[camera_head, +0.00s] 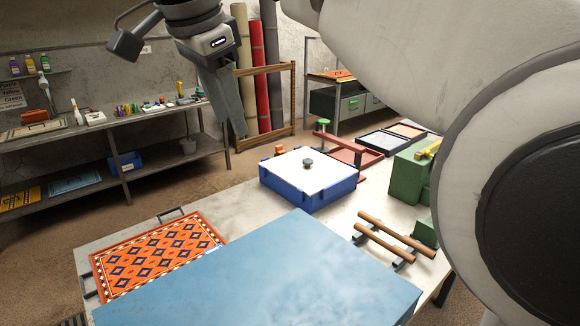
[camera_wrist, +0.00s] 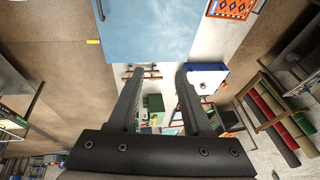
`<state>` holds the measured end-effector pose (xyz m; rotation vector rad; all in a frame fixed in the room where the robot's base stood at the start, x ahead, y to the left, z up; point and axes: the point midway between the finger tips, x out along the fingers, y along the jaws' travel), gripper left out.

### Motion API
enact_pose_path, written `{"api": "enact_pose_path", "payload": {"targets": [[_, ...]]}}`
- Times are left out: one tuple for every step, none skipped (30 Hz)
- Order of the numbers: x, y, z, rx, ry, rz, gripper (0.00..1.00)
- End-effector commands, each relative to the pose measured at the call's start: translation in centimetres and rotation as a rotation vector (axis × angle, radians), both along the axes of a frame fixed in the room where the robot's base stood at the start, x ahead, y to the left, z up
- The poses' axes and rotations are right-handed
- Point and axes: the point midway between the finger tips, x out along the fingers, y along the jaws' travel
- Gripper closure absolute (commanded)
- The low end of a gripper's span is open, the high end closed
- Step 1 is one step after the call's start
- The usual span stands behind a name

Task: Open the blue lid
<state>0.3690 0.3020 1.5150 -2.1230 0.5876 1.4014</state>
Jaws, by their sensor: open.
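A large, flat light-blue lid (camera_head: 265,280) fills the lower middle of the head view, over the pale table's near side. It also shows at the top of the wrist view (camera_wrist: 150,30). My gripper (camera_head: 242,133) hangs high, beyond and well above the lid, touching nothing. In the wrist view its two fingers (camera_wrist: 158,72) are spread with nothing between them.
A blue box (camera_head: 325,197) with a white top and dark knob stands behind the lid. An orange patterned rug (camera_head: 155,252) lies left. Wooden bars (camera_head: 398,234) and a green machine (camera_head: 405,175) stand right. A shelved workbench (camera_head: 110,125) lines the back wall.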

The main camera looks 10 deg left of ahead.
Motion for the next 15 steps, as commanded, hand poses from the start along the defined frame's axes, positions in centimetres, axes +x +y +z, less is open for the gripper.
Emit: {"api": "enact_pose_path", "payload": {"targets": [[0.1, -0.7, 0.4, -0.022, -0.015, -0.022, 0.50], [0.2, -1.1, 0.5, -0.032, -0.020, -0.032, 0.50], [0.3, -1.4, 0.6, -0.042, -0.026, -0.043, 0.50], [0.3, -1.6, 0.6, -0.048, -0.028, -0.048, 0.50], [0.4, -1.7, 0.5, -0.051, -0.030, -0.051, 0.50], [0.5, -1.8, 0.3, -0.053, -0.031, -0.053, 0.50], [0.6, -1.9, 0.0, -0.054, -0.031, -0.054, 0.50], [0.8, -1.9, -0.3, -0.053, -0.031, -0.053, 0.50], [1.0, -2.0, -0.9, -0.054, -0.030, -0.054, 0.50], [1.2, -2.1, -1.3, -0.054, -0.030, -0.054, 0.50], [1.4, -2.2, -1.9, -0.054, -0.030, -0.054, 0.50], [1.7, -2.3, -2.6, -0.053, -0.029, -0.054, 0.50], [2.0, -2.3, -3.2, -0.054, -0.029, -0.053, 0.50], [2.2, -2.4, -3.8, -0.053, -0.028, -0.054, 0.50], [2.6, -2.6, -4.6, -0.053, -0.028, -0.054, 0.50]]}}
